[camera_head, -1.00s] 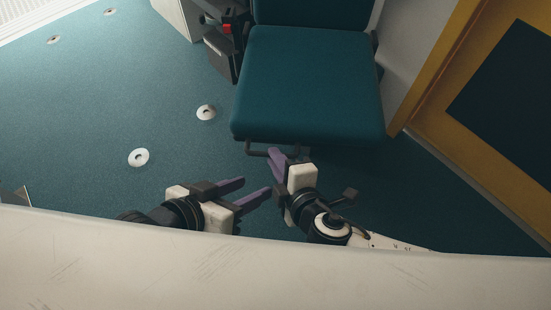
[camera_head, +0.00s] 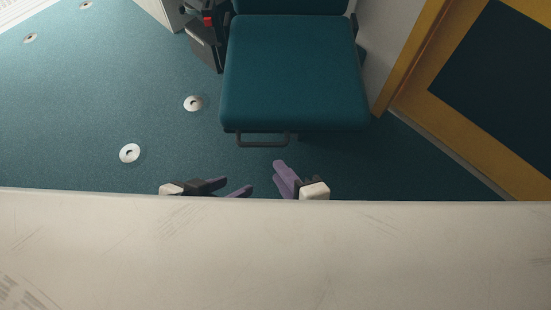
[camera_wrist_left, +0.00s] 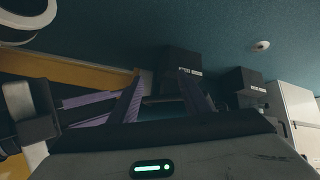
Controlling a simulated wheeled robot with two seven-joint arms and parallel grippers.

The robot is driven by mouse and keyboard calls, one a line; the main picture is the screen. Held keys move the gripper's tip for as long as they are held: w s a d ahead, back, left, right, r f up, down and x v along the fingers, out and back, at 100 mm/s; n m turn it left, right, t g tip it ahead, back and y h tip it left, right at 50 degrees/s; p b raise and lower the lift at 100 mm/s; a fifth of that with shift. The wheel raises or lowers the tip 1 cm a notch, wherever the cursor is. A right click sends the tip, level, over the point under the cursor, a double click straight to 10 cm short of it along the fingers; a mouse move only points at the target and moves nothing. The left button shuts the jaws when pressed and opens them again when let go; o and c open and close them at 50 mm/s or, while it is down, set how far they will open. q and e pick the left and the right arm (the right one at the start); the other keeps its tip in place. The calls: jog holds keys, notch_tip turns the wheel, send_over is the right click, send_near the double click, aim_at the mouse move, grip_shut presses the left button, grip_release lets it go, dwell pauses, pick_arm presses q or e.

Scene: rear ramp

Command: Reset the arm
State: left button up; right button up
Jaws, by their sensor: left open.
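My left gripper (camera_head: 227,187) is low in the head view, left of centre. Its two purple fingers are apart with nothing between them. In the left wrist view its fingers (camera_wrist_left: 162,95) also stand apart and empty. My right gripper (camera_head: 285,178) is just to its right, below the front edge of the seat. Its purple fingers look close together from this angle, and I cannot tell whether they are open. No object shows in either gripper. A pale scratched surface hides both arms behind the grippers in the head view.
A teal seat (camera_head: 293,75) with a dark metal bar (camera_head: 262,144) under its front edge is ahead. A yellow-framed panel (camera_head: 440,70) stands at the right. Teal floor (camera_head: 80,110) with round metal fittings (camera_head: 130,153) is open at the left.

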jog(key=shift+s+d+r, duration=0.25)
jog(key=shift+s+r, duration=0.15)
jog(key=shift+r, duration=0.1)
jog(key=shift+r, duration=0.1)
